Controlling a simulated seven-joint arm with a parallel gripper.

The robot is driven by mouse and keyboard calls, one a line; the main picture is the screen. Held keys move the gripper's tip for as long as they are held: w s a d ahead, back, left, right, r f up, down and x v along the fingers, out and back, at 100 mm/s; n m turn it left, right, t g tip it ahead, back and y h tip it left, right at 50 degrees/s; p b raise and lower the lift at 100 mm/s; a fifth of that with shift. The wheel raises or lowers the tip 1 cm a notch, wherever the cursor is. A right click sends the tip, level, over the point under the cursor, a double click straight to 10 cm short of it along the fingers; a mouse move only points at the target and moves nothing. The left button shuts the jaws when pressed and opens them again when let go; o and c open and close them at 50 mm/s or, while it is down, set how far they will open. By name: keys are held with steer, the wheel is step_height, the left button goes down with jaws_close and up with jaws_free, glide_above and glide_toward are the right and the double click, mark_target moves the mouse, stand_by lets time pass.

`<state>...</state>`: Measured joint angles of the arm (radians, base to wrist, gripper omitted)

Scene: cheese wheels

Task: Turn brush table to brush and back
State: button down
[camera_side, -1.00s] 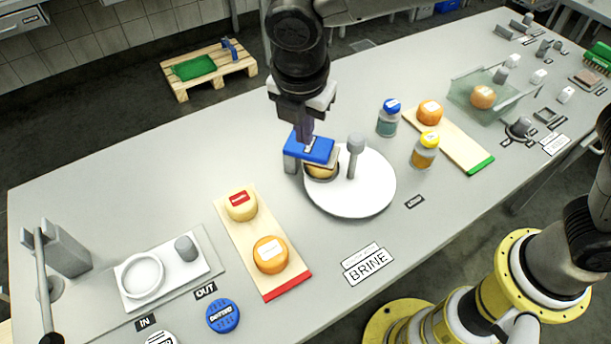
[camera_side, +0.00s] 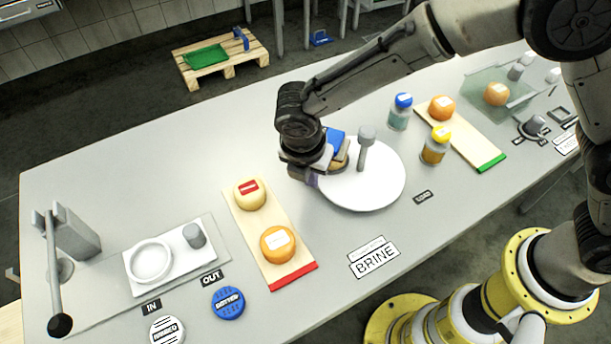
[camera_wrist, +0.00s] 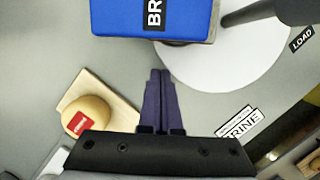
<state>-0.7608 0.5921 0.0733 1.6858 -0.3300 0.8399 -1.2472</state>
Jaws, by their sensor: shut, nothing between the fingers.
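The brush table is a white round disc (camera_side: 375,190) with an upright grey knob post (camera_side: 366,152) on its top. A blue brush block (camera_side: 336,137) stands over the disc's left edge, with a cheese wheel partly visible beneath it in the side view. In the wrist view the blue block (camera_wrist: 150,18) fills the top, with the white disc (camera_wrist: 245,60) to its right. My gripper (camera_wrist: 160,75) is shut and empty, its fingertips close in front of the block. In the side view my gripper (camera_side: 308,178) is beside the disc's left edge, partly hidden by my wrist.
A board with a red end (camera_side: 293,277) carries a yellow cheese (camera_side: 249,195) and an orange cheese (camera_side: 277,245), left of the disc. Two jars, blue-lidded (camera_side: 399,112) and yellow-lidded (camera_side: 435,145), stand right of it.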

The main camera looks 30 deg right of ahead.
steer(key=shift+w+d, duration=0.6)
steer(key=shift+d, duration=0.25)
steer(key=shift+w, duration=0.1)
steer(key=shift+w+d+m, duration=0.2)
steer(key=shift+w+m, duration=0.35)
steer(key=shift+m, duration=0.25)
